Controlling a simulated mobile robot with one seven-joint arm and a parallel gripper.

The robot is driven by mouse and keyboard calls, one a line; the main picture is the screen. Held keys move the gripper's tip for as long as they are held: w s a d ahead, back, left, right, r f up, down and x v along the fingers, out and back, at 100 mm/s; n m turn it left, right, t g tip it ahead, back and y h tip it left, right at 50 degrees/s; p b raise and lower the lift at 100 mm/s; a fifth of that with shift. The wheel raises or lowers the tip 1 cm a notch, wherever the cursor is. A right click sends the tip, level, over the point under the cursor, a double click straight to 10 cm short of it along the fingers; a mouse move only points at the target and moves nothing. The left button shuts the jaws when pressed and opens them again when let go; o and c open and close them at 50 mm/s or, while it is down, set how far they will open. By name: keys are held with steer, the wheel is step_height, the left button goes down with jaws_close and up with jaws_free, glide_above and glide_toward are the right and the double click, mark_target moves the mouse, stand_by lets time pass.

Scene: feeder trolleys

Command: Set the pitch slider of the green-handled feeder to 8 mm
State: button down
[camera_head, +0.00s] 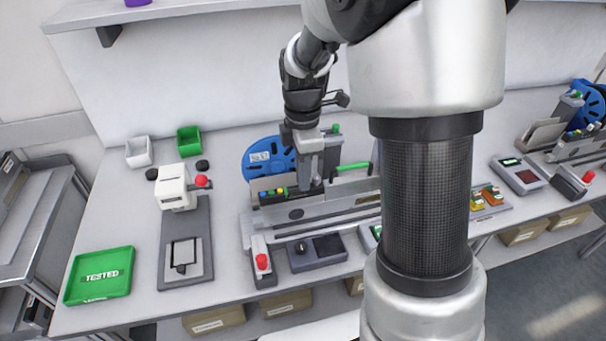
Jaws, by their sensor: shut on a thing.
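The green-handled feeder (271,187) lies in the fixture at the middle of the bench, with a blue labelled reel (262,160) at its left end. Its green handle (354,168) shows just right of my gripper. My gripper (316,184) points down at the feeder's top, between the coloured dots and the handle. It is shut on a small part of the feeder. The pitch slider and its scale are hidden behind the gripper or too small to read, so I cannot tell the setting.
A grey rail fixture (316,212) holds the feeder. In front are a red-button box (262,262) and a dark control box (318,250). Left are a white press (175,190) and a green TESTED tray (100,275). My arm covers the bench right of the handle.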

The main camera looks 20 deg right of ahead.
mark_target(289, 190)
steer(key=a, duration=0.3)
steer(key=shift+a, duration=0.25)
steer(key=c, duration=1.8)
jaws_free()
step_height(289, 190, up, 18)
steer(key=p, duration=0.1)
steer(key=shift+f+p, duration=0.25)
steer(key=shift+p, duration=0.15)
steer(key=s+d+r+m+t+p, duration=0.1)
steer(key=s+r+m+t+p, duration=0.1)
steer(key=s+m, duration=0.7)
steer(key=s+d+r+m+t+p, duration=0.2)
steer(key=s+m+t, duration=0.1)
steer(key=s+m, duration=0.6)
steer(key=shift+s+r+t+p, duration=0.3)
steer(key=shift+r, duration=0.05)
